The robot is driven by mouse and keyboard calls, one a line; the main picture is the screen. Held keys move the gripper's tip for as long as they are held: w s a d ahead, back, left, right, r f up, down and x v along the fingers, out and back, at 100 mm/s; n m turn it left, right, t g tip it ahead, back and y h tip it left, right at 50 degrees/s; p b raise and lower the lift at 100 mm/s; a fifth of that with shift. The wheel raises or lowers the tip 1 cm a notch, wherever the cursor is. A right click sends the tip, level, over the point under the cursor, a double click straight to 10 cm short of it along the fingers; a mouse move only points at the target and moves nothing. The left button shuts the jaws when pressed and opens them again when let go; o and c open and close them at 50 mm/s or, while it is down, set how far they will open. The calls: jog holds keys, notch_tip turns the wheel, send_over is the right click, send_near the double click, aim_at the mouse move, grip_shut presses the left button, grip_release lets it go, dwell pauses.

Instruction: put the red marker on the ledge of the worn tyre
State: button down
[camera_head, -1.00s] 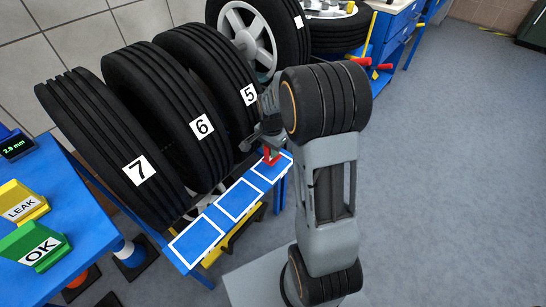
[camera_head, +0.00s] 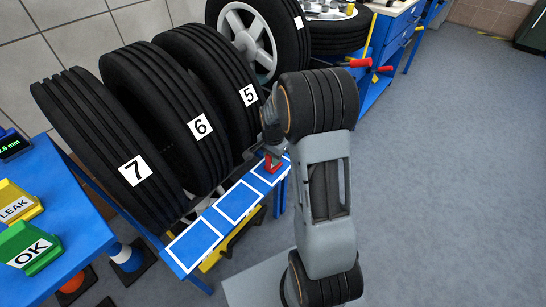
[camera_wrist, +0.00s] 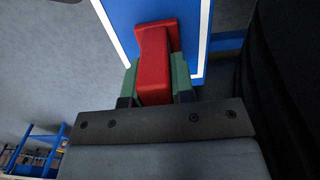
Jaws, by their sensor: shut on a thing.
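The red marker (camera_head: 273,165) is over the outlined cell in front of tyre 5, at the far end of the blue ledge (camera_head: 238,202). In the wrist view the marker (camera_wrist: 157,62) sits between the green-padded fingers of my gripper (camera_wrist: 156,82), which is shut on it. The marker's wider end is over the blue, white-edged surface; I cannot tell whether it touches. In the head view my wrist hides most of the gripper. Tyres numbered 7 (camera_head: 100,140), 6 (camera_head: 160,105) and 5 (camera_head: 215,70) stand behind the ledge; their wear is too unclear to judge.
A blue table (camera_head: 75,215) at left holds a yellow LEAK block (camera_head: 14,203) and a green OK block (camera_head: 30,246). Cones stand below it. A wheel with a silver rim (camera_head: 245,32) is beyond tyre 5. The cells before tyres 6 and 7 are empty. Open floor lies right.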

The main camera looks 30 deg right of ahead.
jog(key=c, duration=1)
grip_release()
jog(key=shift+o, duration=0.2)
notch_tip(320, 180, up, 12)
jog(key=p, duration=0.3)
jog(key=shift+p, duration=0.3)
jog(key=s+a+r+n+t, duration=0.1)
jog(key=s+a+r+n, duration=0.2)
jog(key=s+n, duration=0.3)
jog(key=s+a+r+n+t, duration=0.2)
jog(key=s+a+n, duration=0.4)
jog(key=s, duration=0.4)
jog(key=shift+r+n, duration=0.5)
jog(key=shift+r, duration=0.1)
jog(key=shift+w+a+r, duration=0.1)
